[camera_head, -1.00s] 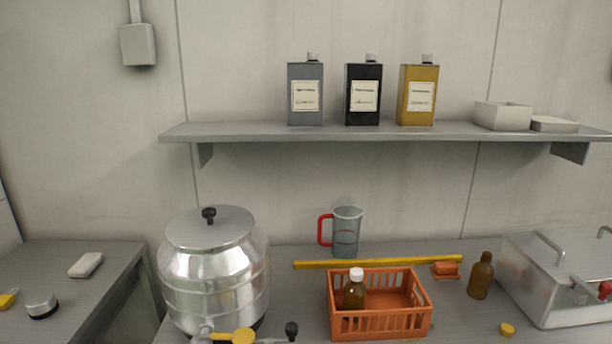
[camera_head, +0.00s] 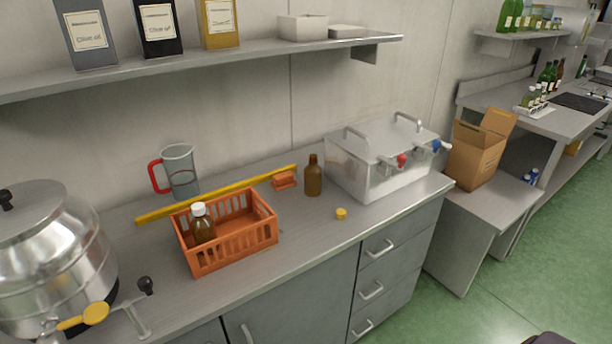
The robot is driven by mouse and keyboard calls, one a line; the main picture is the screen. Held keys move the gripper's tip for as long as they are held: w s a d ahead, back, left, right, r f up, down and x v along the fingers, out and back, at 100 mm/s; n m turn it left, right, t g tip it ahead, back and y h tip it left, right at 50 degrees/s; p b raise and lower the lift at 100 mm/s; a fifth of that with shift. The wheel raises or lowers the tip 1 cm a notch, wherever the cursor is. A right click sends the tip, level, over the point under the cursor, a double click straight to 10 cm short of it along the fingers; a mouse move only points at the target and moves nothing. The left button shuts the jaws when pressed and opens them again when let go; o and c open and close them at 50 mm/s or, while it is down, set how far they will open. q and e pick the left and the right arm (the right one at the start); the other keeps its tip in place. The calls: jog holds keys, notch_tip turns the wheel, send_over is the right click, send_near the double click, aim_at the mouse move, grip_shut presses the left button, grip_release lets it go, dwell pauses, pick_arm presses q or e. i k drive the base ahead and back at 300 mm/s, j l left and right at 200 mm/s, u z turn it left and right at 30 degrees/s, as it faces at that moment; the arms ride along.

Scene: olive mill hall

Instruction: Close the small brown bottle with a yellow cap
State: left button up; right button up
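A small brown bottle (camera_head: 313,177) stands upright and uncapped on the grey counter, right of the orange crate. A small yellow cap (camera_head: 341,213) lies on the counter in front of it and slightly to the right, apart from the bottle. Another brown bottle (camera_head: 203,226), with a white cap, stands inside the orange crate (camera_head: 236,254). Neither of my grippers shows clearly in the head view.
A steel drum (camera_head: 55,255) with a yellow-handled tap stands at the left. A yellow bar (camera_head: 218,194), an orange block (camera_head: 284,180) and a jug (camera_head: 180,170) lie or stand behind the crate. Counter front is clear.

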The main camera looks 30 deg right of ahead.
aim_at(312, 173)
jog(key=z, duration=1.25)
